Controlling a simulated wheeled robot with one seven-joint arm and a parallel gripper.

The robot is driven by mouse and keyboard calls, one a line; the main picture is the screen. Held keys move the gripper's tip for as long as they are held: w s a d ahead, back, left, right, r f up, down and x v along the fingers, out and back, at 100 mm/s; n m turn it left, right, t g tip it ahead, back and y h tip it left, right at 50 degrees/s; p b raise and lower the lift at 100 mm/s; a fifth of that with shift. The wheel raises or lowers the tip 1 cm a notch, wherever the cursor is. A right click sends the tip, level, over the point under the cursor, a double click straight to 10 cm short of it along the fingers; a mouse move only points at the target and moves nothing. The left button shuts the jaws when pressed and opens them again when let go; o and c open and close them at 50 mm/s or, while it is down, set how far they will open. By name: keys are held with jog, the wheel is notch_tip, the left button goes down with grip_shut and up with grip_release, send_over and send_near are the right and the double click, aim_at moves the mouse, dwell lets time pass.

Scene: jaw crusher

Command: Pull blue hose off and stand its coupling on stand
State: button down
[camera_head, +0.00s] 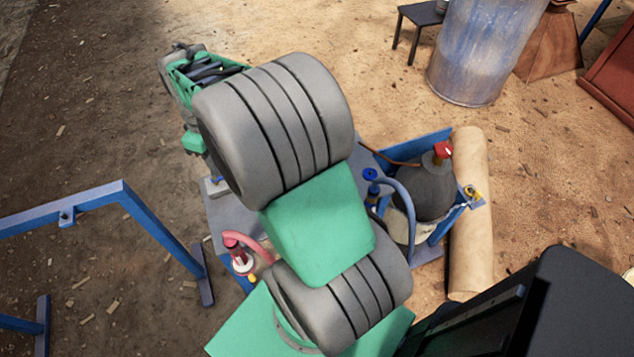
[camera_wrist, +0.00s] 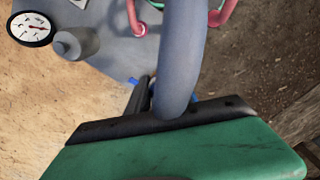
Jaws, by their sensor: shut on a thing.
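In the wrist view the thick grey-blue hose (camera_wrist: 181,50) runs down the middle and passes out of sight at my gripper's black edge. My gripper (camera_wrist: 147,92) is shut there, on the blue hose's coupling as far as I can tell. The hose hides most of the jaws, and only small blue parts show beside them. In the head view my arm covers much of the bench. A blue hose arch (camera_head: 408,200) shows right of my arm, near an upright blue fitting (camera_head: 370,175). I cannot make out the stand for certain.
A red hose (camera_head: 260,243) and red fitting (camera_head: 236,258) are at the bench's left. A gauge (camera_wrist: 31,28) shows in the wrist view. A dark grey vessel (camera_head: 428,190) and brown roll (camera_head: 473,215) are at right. A blue frame (camera_head: 95,197) stands at left.

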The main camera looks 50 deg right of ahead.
jog(key=s+d+f+n+b, duration=0.2)
jog(key=s+d+f+n, duration=0.2)
jog(key=s+d+f, duration=0.5)
jog(key=s+d+f+n+b, duration=0.2)
jog(key=s+d+f+n, duration=0.2)
jog(key=s+d+f, duration=0.5)
jog(key=f+b, duration=0.1)
jog(key=f, duration=0.1)
jog(key=w+d+f+b, duration=0.1)
jog(key=f+b, duration=0.1)
jog(key=f, duration=0.1)
jog(key=w+d+f+b, duration=0.1)
jog(key=f+b, duration=0.1)
jog(key=shift+w+f, duration=0.15)
jog(key=shift+f, duration=0.2)
jog(key=shift+f, duration=0.1)
jog(key=c, duration=1.1)
grip_release()
jog(key=shift+o, duration=0.2)
notch_tip(320, 180, up, 8)
jog(key=shift+f, duration=0.1)
